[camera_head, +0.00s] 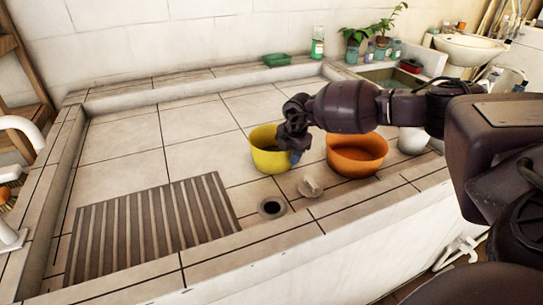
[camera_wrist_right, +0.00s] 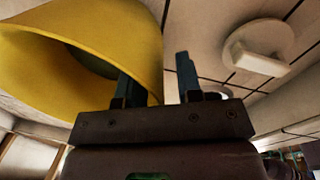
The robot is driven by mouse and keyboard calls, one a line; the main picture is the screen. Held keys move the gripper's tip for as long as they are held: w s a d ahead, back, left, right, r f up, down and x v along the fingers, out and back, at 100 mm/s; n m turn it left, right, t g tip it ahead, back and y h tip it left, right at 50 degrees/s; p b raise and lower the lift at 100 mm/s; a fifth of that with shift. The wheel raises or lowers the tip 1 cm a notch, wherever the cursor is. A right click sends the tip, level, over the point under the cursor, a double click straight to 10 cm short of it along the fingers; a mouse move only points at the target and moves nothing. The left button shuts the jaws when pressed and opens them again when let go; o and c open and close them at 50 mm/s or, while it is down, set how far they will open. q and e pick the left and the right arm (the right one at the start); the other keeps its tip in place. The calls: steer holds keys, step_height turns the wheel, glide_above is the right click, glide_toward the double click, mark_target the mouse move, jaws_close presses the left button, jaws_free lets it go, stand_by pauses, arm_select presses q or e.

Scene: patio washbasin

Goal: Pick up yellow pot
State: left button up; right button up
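The yellow pot (camera_head: 266,160) stands upright on the tiled counter, left of the orange pot. My right gripper (camera_head: 293,152) is at the pot's right rim, pointing down. In the right wrist view the yellow pot (camera_wrist_right: 95,35) fills the upper left, and my right gripper (camera_wrist_right: 160,82) has its two fingers apart. One finger overlaps the pot's opening and the other is outside, with the wall's edge between them. A gap shows beside the outer finger. The gripper hides part of the pot's right side in the head view. My left gripper is not in view.
An orange pot (camera_head: 356,156) stands close on the right, under my right arm. A small pale object (camera_head: 310,187) and a round drain (camera_head: 271,207) are in front. A slatted drainboard (camera_head: 150,228) lies at left. A green dish (camera_head: 277,60) sits on the back ledge. Bare tiles lie behind the pot.

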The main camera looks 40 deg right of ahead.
steer(key=shift+r, duration=0.15)
jaws_close()
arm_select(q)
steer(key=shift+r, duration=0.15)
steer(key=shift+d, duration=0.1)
arm_select(e)
steer(key=shift+r, duration=0.5)
arm_select(q)
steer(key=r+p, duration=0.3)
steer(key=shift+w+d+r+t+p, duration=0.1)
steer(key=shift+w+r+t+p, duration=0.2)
steer(key=shift+p, duration=0.1)
arm_select(e)
step_height(320, 180, up, 19)
